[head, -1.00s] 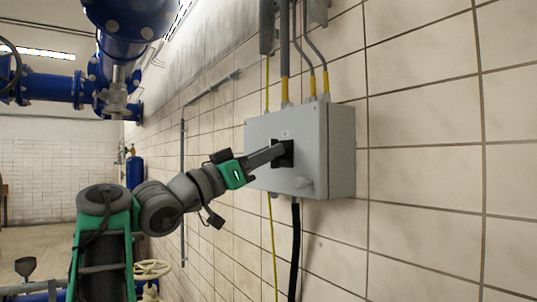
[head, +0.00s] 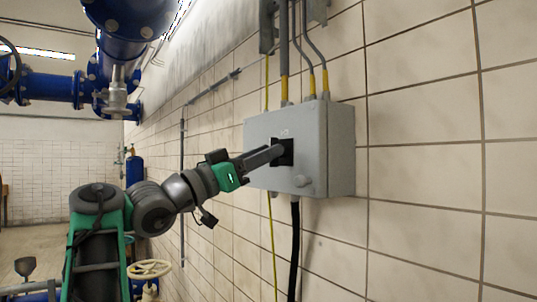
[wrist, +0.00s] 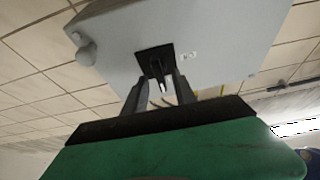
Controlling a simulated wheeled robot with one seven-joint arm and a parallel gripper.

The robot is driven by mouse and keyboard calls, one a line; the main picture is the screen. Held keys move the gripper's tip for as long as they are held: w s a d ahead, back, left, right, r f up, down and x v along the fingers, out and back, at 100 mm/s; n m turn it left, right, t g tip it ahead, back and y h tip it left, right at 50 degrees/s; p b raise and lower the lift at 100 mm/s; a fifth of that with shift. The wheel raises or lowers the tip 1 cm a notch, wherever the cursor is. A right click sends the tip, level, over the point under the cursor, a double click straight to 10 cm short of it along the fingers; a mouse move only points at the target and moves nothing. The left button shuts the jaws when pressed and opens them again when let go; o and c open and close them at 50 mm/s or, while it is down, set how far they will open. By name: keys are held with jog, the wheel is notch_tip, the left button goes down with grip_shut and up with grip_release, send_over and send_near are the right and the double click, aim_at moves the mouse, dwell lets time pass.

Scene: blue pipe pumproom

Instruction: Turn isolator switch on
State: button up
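The grey isolator box (head: 318,140) hangs on the tiled wall. Its black switch (head: 287,153) sits on the front face. My gripper (head: 278,151) reaches in from the left, with its fingertips at the switch. In the wrist view, the box (wrist: 225,40) looks tilted, and the black switch plate (wrist: 155,52) lies just beyond my fingers. My gripper (wrist: 162,80) has its two fingers a small gap apart, one on each side of the switch handle, and they appear closed on it. The handle is mostly hidden in the head view, so its exact angle is unclear.
A round grey knob (head: 301,181) sticks out of the box below the switch. Conduits (head: 284,50) enter from above and a black cable (head: 295,245) hangs below. Blue pipes (head: 45,88) and a cream handwheel (head: 150,269) are on the left. The wall at right is clear.

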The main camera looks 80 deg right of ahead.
jog(key=b+v, duration=0.6)
jog(key=v, duration=0.1)
jog(key=shift+s, duration=0.1)
